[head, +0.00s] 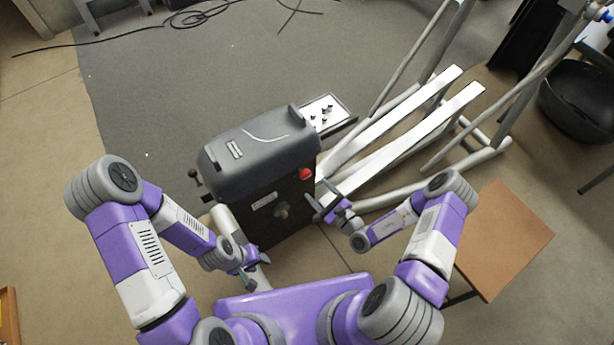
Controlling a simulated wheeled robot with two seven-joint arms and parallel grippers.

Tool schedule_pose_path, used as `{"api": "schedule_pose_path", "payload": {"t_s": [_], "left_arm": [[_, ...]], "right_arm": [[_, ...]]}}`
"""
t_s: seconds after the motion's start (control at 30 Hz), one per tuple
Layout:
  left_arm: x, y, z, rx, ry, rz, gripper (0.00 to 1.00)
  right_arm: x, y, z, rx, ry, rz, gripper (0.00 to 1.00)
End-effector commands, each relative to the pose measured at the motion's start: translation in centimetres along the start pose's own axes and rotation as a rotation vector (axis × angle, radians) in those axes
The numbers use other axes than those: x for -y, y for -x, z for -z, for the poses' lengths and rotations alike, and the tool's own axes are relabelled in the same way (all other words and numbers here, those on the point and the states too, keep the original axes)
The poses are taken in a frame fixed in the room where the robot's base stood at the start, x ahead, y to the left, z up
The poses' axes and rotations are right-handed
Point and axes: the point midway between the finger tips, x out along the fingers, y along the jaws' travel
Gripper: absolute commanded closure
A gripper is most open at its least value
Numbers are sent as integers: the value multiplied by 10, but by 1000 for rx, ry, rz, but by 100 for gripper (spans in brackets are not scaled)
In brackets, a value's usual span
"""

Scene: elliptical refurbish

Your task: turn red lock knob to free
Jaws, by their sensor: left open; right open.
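The red lock knob (306,174) sits on the upper right of the black front panel (265,222) of the elliptical machine's dark housing (258,143). My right gripper (316,202) is open beside the panel's right edge, a little below the knob and apart from it as far as I can tell. My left gripper (248,284) is open and empty, low in front of the panel's lower left. Which way the knob is turned is too small to tell.
White rails (400,130) and grey tubes of the machine stretch to the upper right. A small panel with black knobs (322,114) is behind the housing. A brown-topped table (505,235) stands at right, and a black lever (194,175) sticks out left. Grey mat lies behind.

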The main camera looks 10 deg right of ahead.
Motion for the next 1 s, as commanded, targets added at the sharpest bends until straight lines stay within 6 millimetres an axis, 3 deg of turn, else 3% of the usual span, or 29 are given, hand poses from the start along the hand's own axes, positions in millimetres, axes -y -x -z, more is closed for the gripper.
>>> {"api": "schedule_pose_path", "payload": {"t_s": [0.5, 0.87, 1.0], "left_arm": [[7, -19, 1, 0, 0, 0, 57], [7, -20, 1, 0, 0, 0, 57], [7, -20, 1, 0, 0, 0, 57]], "right_arm": [[5, -66, 5, -8, 5, 21, 32], [6, -75, 4, -10, 3, 21, 32], [6, -74, 4, -10, 3, 21, 48]]}}
